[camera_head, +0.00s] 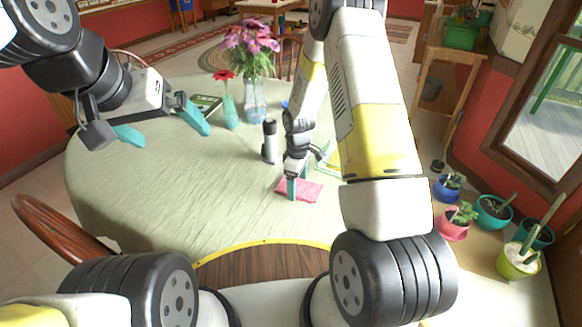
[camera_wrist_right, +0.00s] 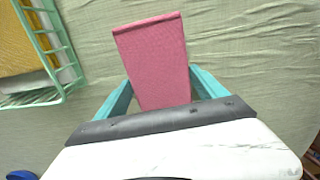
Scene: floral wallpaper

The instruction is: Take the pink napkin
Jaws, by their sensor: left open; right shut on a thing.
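The pink napkin (camera_head: 313,191) lies on the pale green tablecloth near the table's front right part. My right gripper (camera_head: 298,188) is over its left part, pointing down. In the right wrist view the napkin (camera_wrist_right: 152,55) is a flat folded strip between the two teal fingers, with its far end sticking out beyond them. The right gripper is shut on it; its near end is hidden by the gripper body. My left gripper (camera_head: 161,124) is open and empty above the left side of the table, its teal fingers wide apart.
A green wire rack (camera_wrist_right: 61,50) with yellow and white contents stands close by the napkin. A dark grinder (camera_head: 269,142), a red flower vase (camera_head: 229,110) and a larger pink bouquet (camera_head: 250,50) stand farther back. The left front of the round table (camera_head: 150,195) is clear.

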